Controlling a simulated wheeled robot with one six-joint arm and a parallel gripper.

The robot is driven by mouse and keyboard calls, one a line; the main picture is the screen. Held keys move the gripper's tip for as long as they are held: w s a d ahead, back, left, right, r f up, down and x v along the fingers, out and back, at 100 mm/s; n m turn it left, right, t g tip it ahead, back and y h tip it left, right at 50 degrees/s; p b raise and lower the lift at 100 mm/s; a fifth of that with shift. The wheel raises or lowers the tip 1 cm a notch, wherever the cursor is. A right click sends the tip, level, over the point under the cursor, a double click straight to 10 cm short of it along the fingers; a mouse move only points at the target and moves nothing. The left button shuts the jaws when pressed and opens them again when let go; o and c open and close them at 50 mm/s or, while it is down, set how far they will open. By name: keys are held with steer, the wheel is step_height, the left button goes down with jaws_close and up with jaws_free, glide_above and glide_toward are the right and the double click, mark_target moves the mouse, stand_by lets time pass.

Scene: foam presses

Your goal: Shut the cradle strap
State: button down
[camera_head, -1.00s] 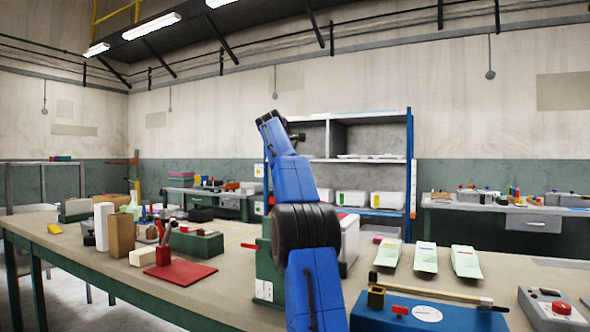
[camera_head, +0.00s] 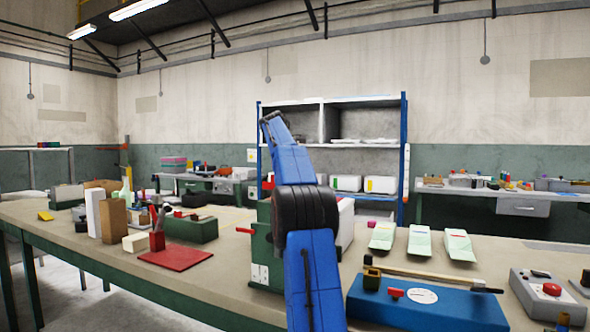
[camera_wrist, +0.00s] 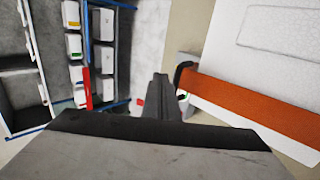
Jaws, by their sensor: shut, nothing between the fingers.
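In the wrist view, a wide orange-brown strap (camera_wrist: 255,108) runs across a white surface (camera_wrist: 215,120) at the right. A dark hooked piece (camera_wrist: 182,72) sits at its left end. My gripper (camera_wrist: 161,82) is shut and empty, left of the strap and apart from it in the picture. In the head view, a green holder (camera_head: 262,248), which looks like the cradle, stands on the bench behind my arm. A white box (camera_head: 346,226) shows beside it, and a small orange-red end (camera_head: 244,230) sticks out at its left. My arm hides much of it, and my gripper is hidden there.
A blue press base (camera_head: 425,308) with a wooden lever (camera_head: 425,274) stands right of my arm. A grey control box (camera_head: 548,294) with a red button is farther right. Pale packets (camera_head: 420,240) lie behind. A red mat (camera_head: 176,257) and several blocks are at left.

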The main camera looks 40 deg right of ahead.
steer(key=shift+d+f, duration=0.15)
steer(key=shift+f, duration=0.4)
steer(key=shift+r, duration=0.1)
steer(key=v, duration=1.7)
steer(key=shift+r, duration=0.3)
steer(key=shift+w+d, duration=0.1)
steer(key=shift+w, duration=0.05)
